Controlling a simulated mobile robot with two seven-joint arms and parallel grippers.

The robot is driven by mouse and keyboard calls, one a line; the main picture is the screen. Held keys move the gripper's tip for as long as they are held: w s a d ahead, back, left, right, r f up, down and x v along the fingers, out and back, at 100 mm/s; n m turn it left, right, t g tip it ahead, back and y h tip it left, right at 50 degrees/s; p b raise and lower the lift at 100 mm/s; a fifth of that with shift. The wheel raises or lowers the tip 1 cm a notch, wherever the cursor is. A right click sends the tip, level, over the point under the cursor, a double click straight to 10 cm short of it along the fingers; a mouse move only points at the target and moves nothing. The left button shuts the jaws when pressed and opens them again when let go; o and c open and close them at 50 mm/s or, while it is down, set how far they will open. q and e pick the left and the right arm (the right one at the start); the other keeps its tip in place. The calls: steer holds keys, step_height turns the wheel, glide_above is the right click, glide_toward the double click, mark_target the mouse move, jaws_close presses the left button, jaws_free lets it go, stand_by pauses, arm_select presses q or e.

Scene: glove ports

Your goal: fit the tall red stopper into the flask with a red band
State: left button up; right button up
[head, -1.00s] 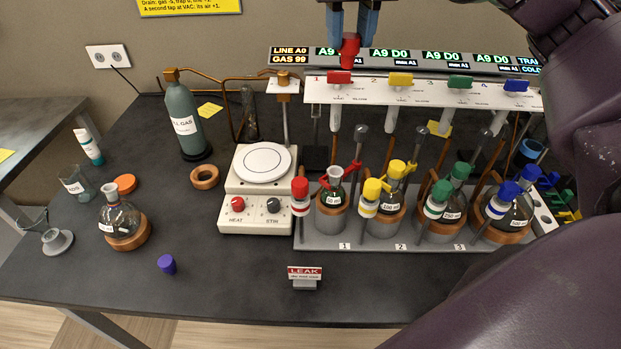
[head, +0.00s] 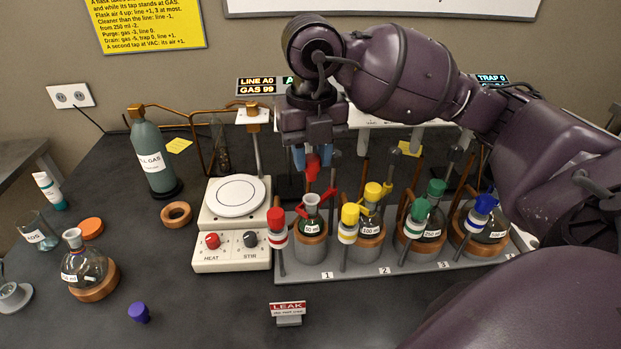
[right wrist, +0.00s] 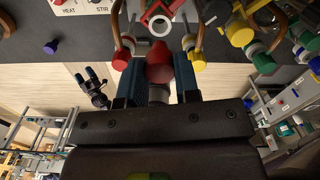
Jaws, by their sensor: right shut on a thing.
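My right gripper (head: 305,160) is shut on the tall red stopper (head: 313,169). It holds the stopper above the open mouth of the small flask (head: 311,226) in slot 1, with a gap between them. A red clip (head: 328,194) sits by that flask's neck. In the right wrist view the stopper (right wrist: 159,62) is between the blue fingers, and the flask's pale mouth ring (right wrist: 160,25) lies beyond its tip. My left gripper (right wrist: 85,76) shows small in the right wrist view, its fingers apart and empty. Whether the flask carries a red band is hard to tell.
A red-capped post (head: 276,222) and a yellow-capped post (head: 348,222) stand close beside the flask. Flasks with yellow, green and blue stoppers fill the rack (head: 300,278) to the right. A hotplate (head: 231,251) is left. The front bench is mostly clear around the LEAK sign (head: 288,308).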

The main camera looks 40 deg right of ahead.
mark_target(311, 179)
step_height(311, 179, down, 5)
steer(key=shift+r, duration=0.1)
arm_select(q)
steer(key=shift+w+d+f+b, duration=0.1)
steer(key=shift+w+f+b, duration=0.2)
steer(key=shift+b, duration=0.15)
arm_select(e)
steer(key=shift+f, duration=0.5)
arm_select(q)
steer(key=shift+s, duration=0.1)
arm_select(e)
steer(key=shift+f, duration=0.2)
steer(key=o, duration=0.9)
